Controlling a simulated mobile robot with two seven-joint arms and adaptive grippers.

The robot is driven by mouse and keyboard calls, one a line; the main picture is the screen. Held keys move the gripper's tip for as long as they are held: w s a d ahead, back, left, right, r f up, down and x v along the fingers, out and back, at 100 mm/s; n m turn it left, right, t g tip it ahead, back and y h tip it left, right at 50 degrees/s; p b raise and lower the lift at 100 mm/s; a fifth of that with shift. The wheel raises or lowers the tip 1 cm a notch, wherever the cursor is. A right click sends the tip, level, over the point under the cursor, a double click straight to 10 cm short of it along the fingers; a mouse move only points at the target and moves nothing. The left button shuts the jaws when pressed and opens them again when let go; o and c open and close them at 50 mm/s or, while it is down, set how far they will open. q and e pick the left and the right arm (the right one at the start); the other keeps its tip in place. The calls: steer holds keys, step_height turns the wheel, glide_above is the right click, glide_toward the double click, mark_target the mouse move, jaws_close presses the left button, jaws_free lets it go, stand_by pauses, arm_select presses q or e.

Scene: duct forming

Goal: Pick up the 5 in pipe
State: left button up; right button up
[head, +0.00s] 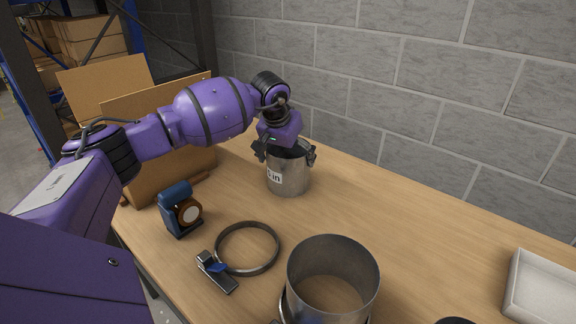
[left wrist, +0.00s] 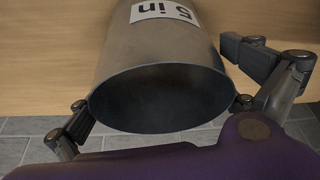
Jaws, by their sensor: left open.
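The 5 in pipe (head: 288,176) is a short grey metal cylinder with a white label. It stands upright on the wooden table near the wall in the head view. In the left wrist view the pipe (left wrist: 157,60) shows its open rim and the label "5 in". My left gripper (head: 284,153) is above the pipe, pointing down, with its fingers apart on either side of the rim. In the left wrist view the fingers of the left gripper (left wrist: 160,104) also sit at both sides of the rim; I cannot tell whether they touch it. My right gripper is not in view.
A larger metal pipe (head: 333,255) stands at the front. A ring clamp (head: 248,272) and a blue tape-measure-like tool (head: 178,208) lie on the table (head: 420,235). A white tray (head: 541,293) is at the right. Cardboard boxes (head: 150,105) stand behind my left arm. A block wall runs behind.

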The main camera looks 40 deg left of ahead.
arm_select(q)
steer(key=shift+w+f, duration=0.1)
steer(key=shift+f, duration=0.15)
steer(key=c, duration=0.9)
steer(key=shift+c, duration=0.4)
steer(key=shift+r, duration=0.15)
